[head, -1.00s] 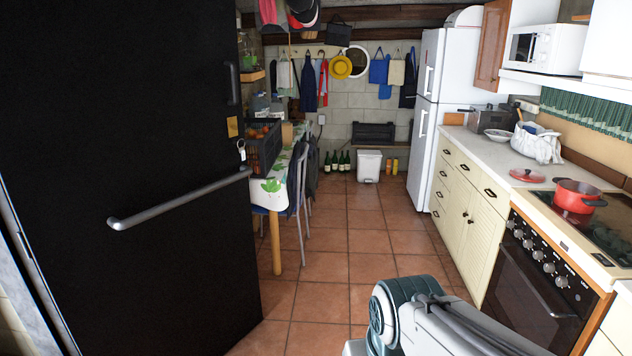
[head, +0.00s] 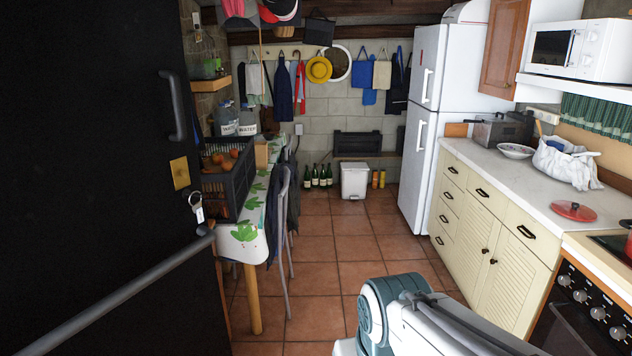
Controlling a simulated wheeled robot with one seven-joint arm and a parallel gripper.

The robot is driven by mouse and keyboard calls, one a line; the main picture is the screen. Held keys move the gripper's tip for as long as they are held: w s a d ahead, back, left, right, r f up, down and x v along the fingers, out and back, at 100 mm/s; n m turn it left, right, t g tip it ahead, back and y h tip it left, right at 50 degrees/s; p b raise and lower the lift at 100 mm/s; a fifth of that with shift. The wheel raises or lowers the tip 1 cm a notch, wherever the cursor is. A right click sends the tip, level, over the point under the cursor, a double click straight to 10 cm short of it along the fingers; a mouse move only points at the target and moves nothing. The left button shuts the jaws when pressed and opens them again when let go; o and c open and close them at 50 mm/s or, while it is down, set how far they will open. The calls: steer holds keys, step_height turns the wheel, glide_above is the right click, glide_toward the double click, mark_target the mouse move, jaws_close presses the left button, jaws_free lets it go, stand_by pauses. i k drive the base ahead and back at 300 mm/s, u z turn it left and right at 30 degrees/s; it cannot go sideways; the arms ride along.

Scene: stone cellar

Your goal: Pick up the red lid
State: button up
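The red lid (head: 573,211) lies flat on the pale countertop at the right, just beyond the stove. It has a dark knob or handle on top. Part of my arm shows at the bottom centre, well short of the counter. My gripper is outside the picture, so its state does not show.
A red pot (head: 628,246) is cut off at the right edge on the stove. A white bag (head: 566,163) and a bowl (head: 515,151) stand farther back on the counter (head: 490,165). A black door (head: 90,150) fills the left, near a table (head: 240,243). The tiled floor between is clear.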

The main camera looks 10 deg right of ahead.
mark_target(571, 211)
steer(key=z, duration=0.2)
steer(key=i, duration=1.6)
steer(key=z, duration=1.05)
steer(key=i, duration=1.55)
steer(key=z, duration=1.35)
steer(key=i, duration=1.1)
steer(key=z, duration=0.35)
